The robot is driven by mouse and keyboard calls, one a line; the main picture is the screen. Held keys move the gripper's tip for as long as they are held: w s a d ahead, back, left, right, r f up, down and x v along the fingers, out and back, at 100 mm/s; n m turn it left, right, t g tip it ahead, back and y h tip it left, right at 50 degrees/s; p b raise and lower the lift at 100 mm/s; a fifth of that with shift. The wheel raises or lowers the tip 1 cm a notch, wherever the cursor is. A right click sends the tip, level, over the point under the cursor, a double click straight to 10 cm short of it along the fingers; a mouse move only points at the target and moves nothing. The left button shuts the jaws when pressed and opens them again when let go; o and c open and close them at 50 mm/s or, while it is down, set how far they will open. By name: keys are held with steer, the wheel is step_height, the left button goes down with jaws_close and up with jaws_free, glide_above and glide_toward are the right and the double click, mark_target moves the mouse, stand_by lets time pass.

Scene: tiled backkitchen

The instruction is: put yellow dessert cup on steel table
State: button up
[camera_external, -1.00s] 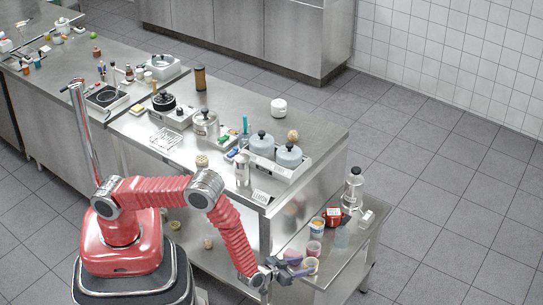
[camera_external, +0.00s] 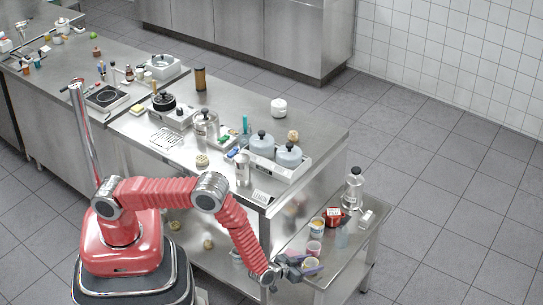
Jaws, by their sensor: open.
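A small pale yellow cup (camera_external: 311,262), likely the dessert cup, stands on the low steel side table at the lower right. My gripper (camera_external: 314,266) is open and right at this cup. Its dark fingers partly hide the cup, and I cannot tell whether they touch it or are around it. The large steel table (camera_external: 240,95) stands in the middle, higher than the side table and behind my gripper.
Beside the cup stand a pink cup (camera_external: 314,248), a white-and-yellow tub (camera_external: 317,225), a red pot (camera_external: 334,217), a clear beaker (camera_external: 342,236) and a tall bottle (camera_external: 353,190). A scale with two grey pots (camera_external: 289,155) occupies the large table's near right; its back right is mostly clear.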

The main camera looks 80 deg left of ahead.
steer(key=c, duration=0.8)
steer(key=shift+r, duration=5.05)
